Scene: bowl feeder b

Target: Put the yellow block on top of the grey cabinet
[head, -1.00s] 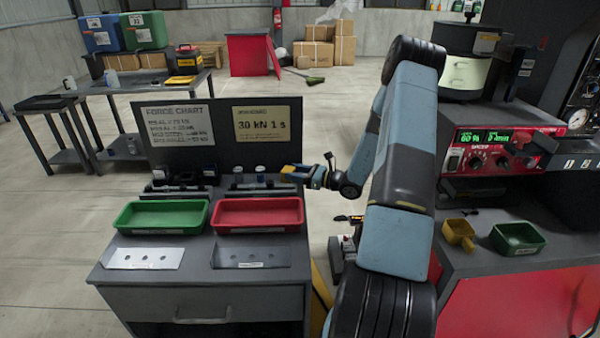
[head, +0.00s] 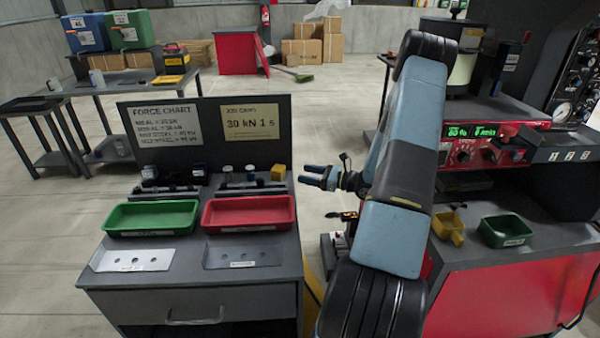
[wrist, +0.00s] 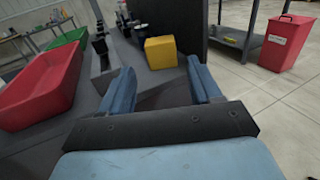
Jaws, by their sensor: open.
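The yellow block (head: 278,173) stands on the back right corner of the grey cabinet (head: 190,305), just behind the red tray. It also shows in the wrist view (wrist: 161,52), resting on the cabinet's grey top a little beyond my fingertips. My gripper (head: 302,176) is open and empty, just to the right of the block and apart from it. In the wrist view the two blue fingers (wrist: 160,86) are spread, with a clear gap between them and the block.
A green tray (head: 152,217) and a red tray (head: 248,212) sit on the cabinet top. A dark board (head: 208,150) with two charts stands at its back. A red-fronted bench (head: 500,280) with a machine, a yellow scoop (head: 447,228) and a green bin (head: 505,231) stands at right.

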